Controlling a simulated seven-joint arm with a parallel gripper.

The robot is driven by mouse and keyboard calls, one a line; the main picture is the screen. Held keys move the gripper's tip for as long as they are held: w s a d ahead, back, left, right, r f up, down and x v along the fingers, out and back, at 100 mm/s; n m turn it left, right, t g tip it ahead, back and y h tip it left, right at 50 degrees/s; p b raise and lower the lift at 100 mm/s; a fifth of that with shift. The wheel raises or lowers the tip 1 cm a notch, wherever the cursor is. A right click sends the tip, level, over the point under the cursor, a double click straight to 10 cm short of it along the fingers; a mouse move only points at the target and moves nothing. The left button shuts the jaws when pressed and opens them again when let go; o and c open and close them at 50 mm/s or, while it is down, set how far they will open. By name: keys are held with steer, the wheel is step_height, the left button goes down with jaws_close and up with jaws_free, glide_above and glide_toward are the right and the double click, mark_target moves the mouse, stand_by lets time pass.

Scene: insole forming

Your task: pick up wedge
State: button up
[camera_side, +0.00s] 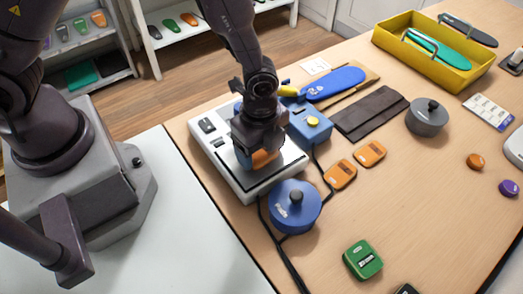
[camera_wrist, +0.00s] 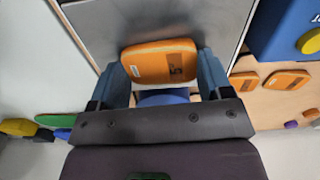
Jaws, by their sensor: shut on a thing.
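An orange wedge (camera_wrist: 160,62) with a dark mark on its face sits between the two fingers of my gripper (camera_wrist: 165,75) in the wrist view. The fingers press on its left and right sides. In the side view my gripper (camera_side: 258,152) is over the white machine with a dark plate (camera_side: 282,173), and the orange wedge (camera_side: 264,159) shows partly below it. The arm hides much of the wedge there. I cannot tell whether the wedge touches the plate. Two more orange wedges (camera_side: 340,175) (camera_side: 370,153) lie on the table to the right.
A blue round lidded pot (camera_side: 295,208) stands close in front of the machine, and a blue box with a yellow button (camera_side: 310,125) adjoins it. A dark cable runs along the table.

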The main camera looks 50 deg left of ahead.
steer(key=shift+r, duration=0.1)
step_height(320, 180, up, 10)
glide_above(352, 121)
steer(key=s, duration=0.1)
steer(key=shift+m, duration=0.4)
step_height(352, 121, down, 10)
steer(key=shift+s+a+r, duration=0.15)
steer(key=shift+r, duration=0.1)
steer(key=shift+w+f, duration=0.6)
steer(key=shift+f, duration=0.1)
steer(key=shift+d+f, duration=0.2)
steer(key=shift+f, duration=1.3)
steer(key=shift+f, duration=0.1)
